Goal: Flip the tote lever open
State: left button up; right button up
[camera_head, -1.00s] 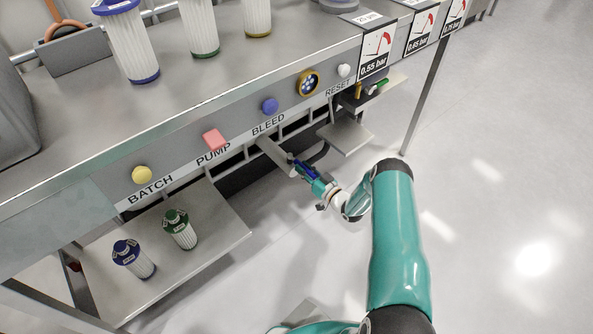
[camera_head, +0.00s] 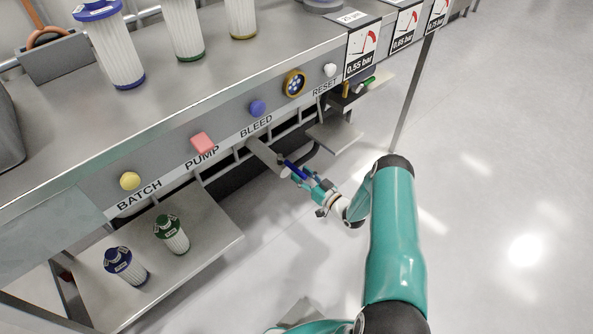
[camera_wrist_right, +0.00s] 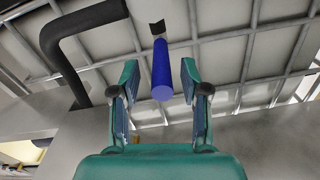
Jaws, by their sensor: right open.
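A blue round-ended handle (camera_head: 293,171), which seems to be the tote lever, sits below the front edge of the bench, near a grey bar (camera_head: 266,157). In the right wrist view the blue handle (camera_wrist_right: 161,72) points toward the camera, with a dark piece at its far end. My right gripper (camera_head: 306,177) is at the near end of the handle. In the wrist view the right gripper (camera_wrist_right: 159,84) is open, with one finger on each side of the handle and gaps showing. No tote can be made out. My left gripper is not in view.
Buttons line the bench front, including a yellow one (camera_head: 130,181), a red one (camera_head: 203,143) and a blue one (camera_head: 257,107). A lower shelf (camera_head: 205,215) holds two small filters. A dark bent pipe (camera_wrist_right: 62,50) runs left of the gripper. Floor to the right is clear.

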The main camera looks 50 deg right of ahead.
jog(key=s, duration=0.8)
jog(key=shift+s+a, duration=0.15)
jog(key=shift+a, duration=0.1)
